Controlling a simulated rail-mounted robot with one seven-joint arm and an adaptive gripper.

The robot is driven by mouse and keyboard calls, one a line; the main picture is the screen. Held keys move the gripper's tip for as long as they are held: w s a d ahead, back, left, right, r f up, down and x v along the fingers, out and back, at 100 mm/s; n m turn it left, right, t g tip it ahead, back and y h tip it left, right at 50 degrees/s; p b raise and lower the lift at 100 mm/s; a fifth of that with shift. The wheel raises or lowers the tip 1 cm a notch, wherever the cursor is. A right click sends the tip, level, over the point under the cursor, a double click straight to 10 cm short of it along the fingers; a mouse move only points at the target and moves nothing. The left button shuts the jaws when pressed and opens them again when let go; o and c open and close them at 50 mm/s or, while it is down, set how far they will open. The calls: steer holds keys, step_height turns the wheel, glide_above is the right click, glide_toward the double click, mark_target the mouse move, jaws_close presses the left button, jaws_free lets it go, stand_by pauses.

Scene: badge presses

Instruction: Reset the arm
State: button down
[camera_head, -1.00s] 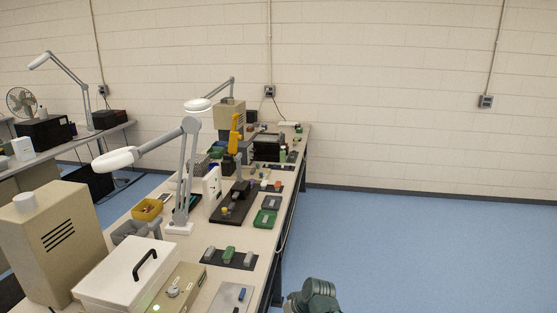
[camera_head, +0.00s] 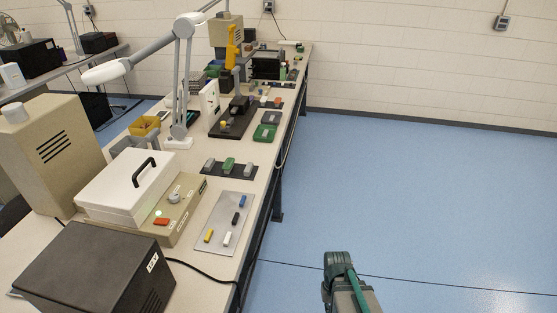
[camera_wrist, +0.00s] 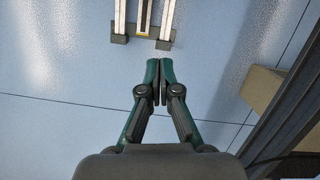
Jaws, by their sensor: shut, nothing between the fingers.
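My gripper (camera_wrist: 160,84) shows in the wrist view with its two green and dark fingers closed together at the tips. Nothing is between them. It hangs over bare blue floor (camera_wrist: 60,130). In the head view my arm (camera_head: 346,285) shows at the bottom, right of the bench (camera_head: 262,180) and clear of it. The gripper's fingers cannot be made out in the head view.
The bench holds a black box (camera_head: 95,270), a white case with a black handle (camera_head: 125,190), a grey plate (camera_head: 215,240) with small coloured blocks, and a lamp (camera_head: 110,72). A dark cable (camera_head: 200,272) lies near its edge. The floor (camera_head: 430,200) to the right is clear.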

steer(key=s+f+g+b, duration=1.1)
steer(key=s+f+b, duration=1.5)
steer(key=s+f, duration=0.3)
steer(key=w+r+t+p, duration=0.3)
steer(key=r+p, duration=0.5)
steer(key=p, duration=0.6)
steer(key=w+r+t+p, duration=0.3)
steer(key=r+p, duration=0.5)
steer(key=p, duration=0.7)
steer(key=shift+w+t, duration=0.35)
steer(key=shift+t, duration=0.05)
